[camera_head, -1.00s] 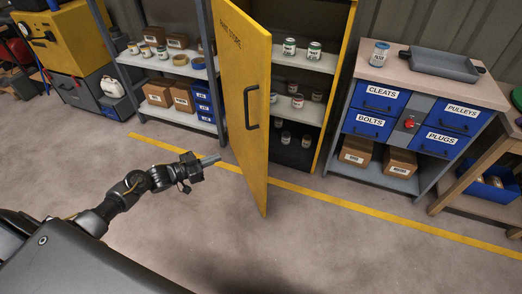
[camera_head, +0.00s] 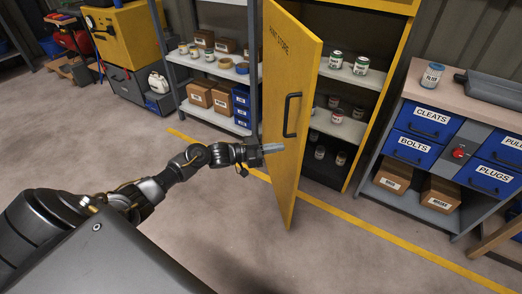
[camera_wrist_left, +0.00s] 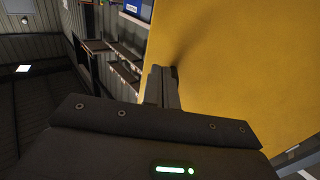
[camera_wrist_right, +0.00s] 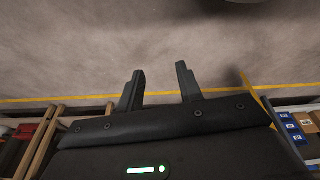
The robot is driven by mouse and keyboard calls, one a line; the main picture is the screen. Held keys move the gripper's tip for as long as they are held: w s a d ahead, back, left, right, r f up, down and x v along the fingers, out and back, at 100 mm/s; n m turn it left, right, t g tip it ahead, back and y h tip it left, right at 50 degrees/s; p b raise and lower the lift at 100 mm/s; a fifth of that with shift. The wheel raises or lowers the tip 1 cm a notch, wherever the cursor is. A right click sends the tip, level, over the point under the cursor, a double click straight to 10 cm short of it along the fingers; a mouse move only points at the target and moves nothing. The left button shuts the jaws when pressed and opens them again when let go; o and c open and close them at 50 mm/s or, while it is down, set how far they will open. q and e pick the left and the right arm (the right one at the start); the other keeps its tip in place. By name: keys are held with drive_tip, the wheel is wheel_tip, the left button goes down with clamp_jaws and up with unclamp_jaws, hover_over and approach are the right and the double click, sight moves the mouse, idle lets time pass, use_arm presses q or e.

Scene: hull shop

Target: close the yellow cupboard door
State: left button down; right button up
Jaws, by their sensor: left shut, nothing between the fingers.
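The yellow cupboard door (camera_head: 275,95) stands wide open, its lettered outer face and dark bar handle (camera_head: 292,115) turned toward my left arm. Its free edge juts toward me, and the cupboard's yellow frame (camera_head: 381,95) is behind it to the right. My left gripper (camera_head: 274,148) is shut and empty, its tip at the outer face just below and left of the handle. In the left wrist view the shut fingers (camera_wrist_left: 163,75) are close against the yellow panel; I cannot tell whether they touch. My right gripper (camera_wrist_right: 160,72) is open and empty over the floor, outside the head view.
Cans (camera_head: 360,66) stand on the cupboard's shelves. A grey shelf unit (camera_head: 215,75) with boxes is left of the door. A workbench (camera_head: 440,80) with blue drawers stands to the right. The floor (camera_head: 350,250) in front is clear, crossed by a yellow line.

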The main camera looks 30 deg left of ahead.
sight(298, 144)
use_arm(q)
drive_tip(key=shift+x, duration=2.35)
